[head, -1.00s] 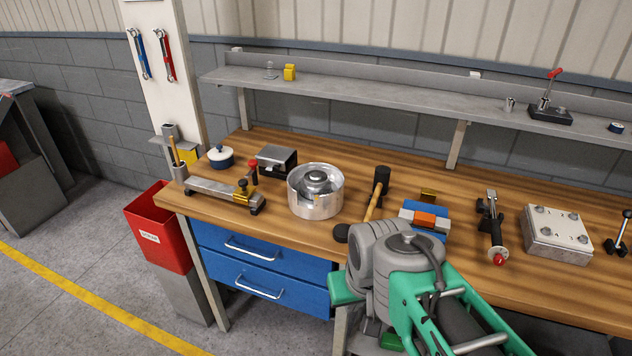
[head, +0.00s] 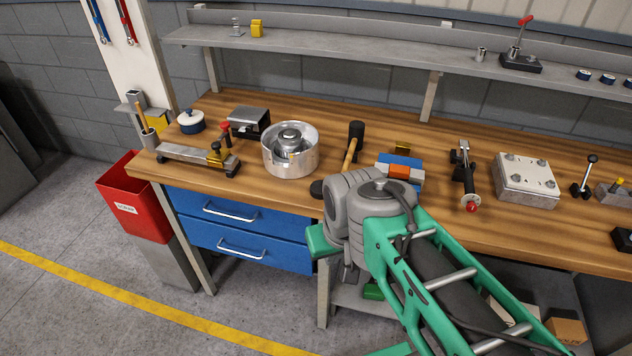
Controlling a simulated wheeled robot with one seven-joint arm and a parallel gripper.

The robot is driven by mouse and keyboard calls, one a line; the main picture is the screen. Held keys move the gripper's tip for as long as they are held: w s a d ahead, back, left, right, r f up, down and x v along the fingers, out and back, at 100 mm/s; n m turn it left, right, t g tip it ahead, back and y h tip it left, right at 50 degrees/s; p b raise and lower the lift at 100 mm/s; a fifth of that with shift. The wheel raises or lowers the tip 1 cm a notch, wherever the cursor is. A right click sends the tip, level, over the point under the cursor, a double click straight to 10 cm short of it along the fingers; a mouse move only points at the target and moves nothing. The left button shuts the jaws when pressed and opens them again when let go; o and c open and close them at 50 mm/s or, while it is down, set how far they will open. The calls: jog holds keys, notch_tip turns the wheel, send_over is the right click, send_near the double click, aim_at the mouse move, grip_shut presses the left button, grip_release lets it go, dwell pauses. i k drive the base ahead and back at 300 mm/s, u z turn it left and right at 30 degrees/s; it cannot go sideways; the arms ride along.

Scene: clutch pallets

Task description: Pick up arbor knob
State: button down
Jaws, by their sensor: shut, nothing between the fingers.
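I cannot tell for sure which part is the arbor knob. A small press-like tool (head: 521,60) with a red handle stands on the shelf. My green and grey arm is folded in front of the bench. My gripper is not visible, and no knob is seen being held.
The wooden bench (head: 310,225) carries a round metal housing (head: 290,160), a mallet (head: 356,130), a clamp with a red tip (head: 465,180) and a bolted metal block (head: 526,187). A grey shelf (head: 350,45) runs above. A red bin (head: 125,205) stands left.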

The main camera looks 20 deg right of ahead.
aim_at(316, 187)
jog(key=k, duration=0.4)
jog(key=u, duration=0.6)
jog(key=i, duration=0.8)
jog(key=u, duration=0.1)
